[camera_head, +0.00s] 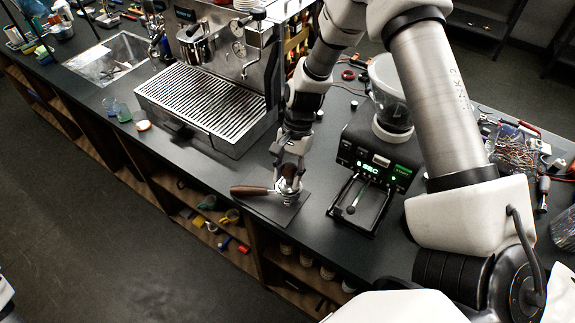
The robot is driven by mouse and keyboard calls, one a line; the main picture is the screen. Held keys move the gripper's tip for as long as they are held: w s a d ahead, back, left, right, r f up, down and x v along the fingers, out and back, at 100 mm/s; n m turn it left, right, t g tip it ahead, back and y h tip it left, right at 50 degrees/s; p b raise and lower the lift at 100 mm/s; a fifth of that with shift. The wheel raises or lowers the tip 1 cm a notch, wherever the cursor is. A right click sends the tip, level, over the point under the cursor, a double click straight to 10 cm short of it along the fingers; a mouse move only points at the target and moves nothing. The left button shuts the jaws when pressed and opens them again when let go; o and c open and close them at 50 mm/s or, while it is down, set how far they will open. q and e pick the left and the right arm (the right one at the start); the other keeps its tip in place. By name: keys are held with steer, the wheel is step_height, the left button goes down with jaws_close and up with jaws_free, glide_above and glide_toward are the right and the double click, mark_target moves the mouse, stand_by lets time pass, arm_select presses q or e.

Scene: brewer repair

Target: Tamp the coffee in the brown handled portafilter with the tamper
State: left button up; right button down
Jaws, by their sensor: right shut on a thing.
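The brown handled portafilter (251,190) lies on a dark mat (268,210) near the counter's front edge, its handle pointing left. Its metal basket is at the right end, under my right gripper (288,174). My right gripper points down and is shut on the tamper (289,184), which is mostly hidden by the fingers. The tamper is at the basket; I cannot tell whether it presses on the coffee. The coffee itself is hidden. My left gripper is not in view.
The espresso machine (205,105) with its drip grate stands left of the gripper. A grinder (375,160) with a lit display stands close on the right. A sink (108,60) and small glasses (122,112) are farther left. Tools and wires (515,150) clutter the right.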

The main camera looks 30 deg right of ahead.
mark_target(288, 169)
steer(key=shift+r, duration=0.85)
steer(key=shift+r+p, duration=0.4)
steer(key=shift+r, duration=1.65)
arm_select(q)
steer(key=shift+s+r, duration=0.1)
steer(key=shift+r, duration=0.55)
arm_select(e)
steer(key=shift+w, duration=0.15)
